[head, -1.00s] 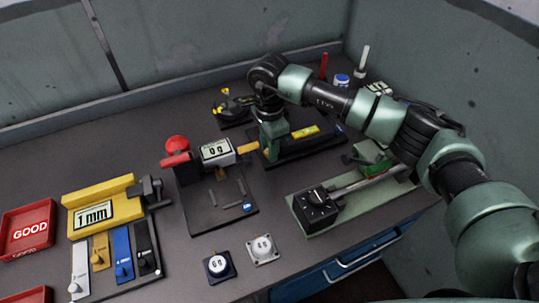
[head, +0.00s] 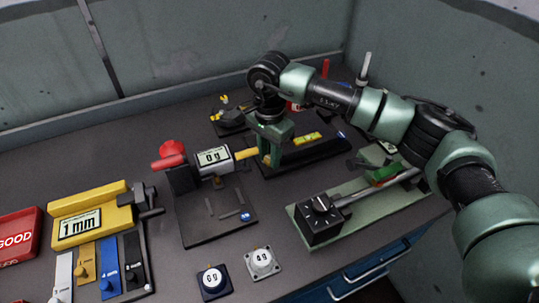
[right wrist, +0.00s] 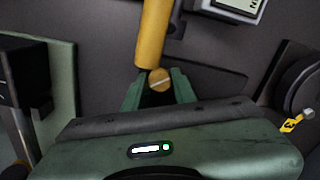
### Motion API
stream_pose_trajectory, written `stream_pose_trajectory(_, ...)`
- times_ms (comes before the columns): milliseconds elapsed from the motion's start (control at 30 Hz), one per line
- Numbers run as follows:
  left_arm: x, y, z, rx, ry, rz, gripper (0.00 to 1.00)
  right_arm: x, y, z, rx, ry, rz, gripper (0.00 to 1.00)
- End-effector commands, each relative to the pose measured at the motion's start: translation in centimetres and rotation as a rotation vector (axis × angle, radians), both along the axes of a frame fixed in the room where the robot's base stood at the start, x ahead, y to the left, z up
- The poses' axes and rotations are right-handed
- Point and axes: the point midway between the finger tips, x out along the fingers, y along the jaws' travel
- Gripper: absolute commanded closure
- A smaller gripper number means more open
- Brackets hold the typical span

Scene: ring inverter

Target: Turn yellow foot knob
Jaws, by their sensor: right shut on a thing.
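The yellow foot knob (right wrist: 160,79) is a small slotted yellow disc in the right wrist view, at the end of a thick yellow rod (right wrist: 152,35). My right gripper (right wrist: 159,90) is shut on the knob, with one green finger on each side of it. In the head view the right gripper (head: 268,158) points down beside the yellow rod (head: 246,153). There the gripper hides the knob. My left gripper is not in view.
A device with a red knob (head: 172,147) and a "0 g" display (head: 213,157) stands left of the gripper. Right front is a black box (head: 318,220) on a green rail.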

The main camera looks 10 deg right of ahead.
Motion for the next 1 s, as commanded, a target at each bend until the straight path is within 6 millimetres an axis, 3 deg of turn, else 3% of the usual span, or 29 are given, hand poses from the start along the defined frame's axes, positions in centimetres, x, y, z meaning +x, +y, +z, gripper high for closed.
stream_pose_trajectory(67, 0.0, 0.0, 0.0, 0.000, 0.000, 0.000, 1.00, 0.0, 0.0, 0.1, 0.000, 0.000, -0.001, 1.00)
stream_pose_trajectory(100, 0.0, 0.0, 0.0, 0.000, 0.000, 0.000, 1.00, 0.0, 0.0, 0.0, 0.000, 0.000, -0.001, 0.71)
stream_pose_trajectory(167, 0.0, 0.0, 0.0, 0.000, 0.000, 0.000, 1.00, 0.0, 0.0, 0.0, 0.000, 0.000, -0.002, 0.54)
stream_pose_trajectory(200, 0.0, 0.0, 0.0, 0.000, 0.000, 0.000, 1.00, 0.0, 0.0, 0.0, 0.000, 0.000, -0.002, 0.52)
stream_pose_trajectory(567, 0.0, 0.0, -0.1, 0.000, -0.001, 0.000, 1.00, 0.1, 0.0, 0.5, 0.001, -0.002, -0.002, 0.52)
stream_pose_trajectory(1000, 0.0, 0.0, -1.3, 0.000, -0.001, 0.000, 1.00, 0.1, 0.0, 7.0, 0.000, -0.002, -0.002, 0.52)
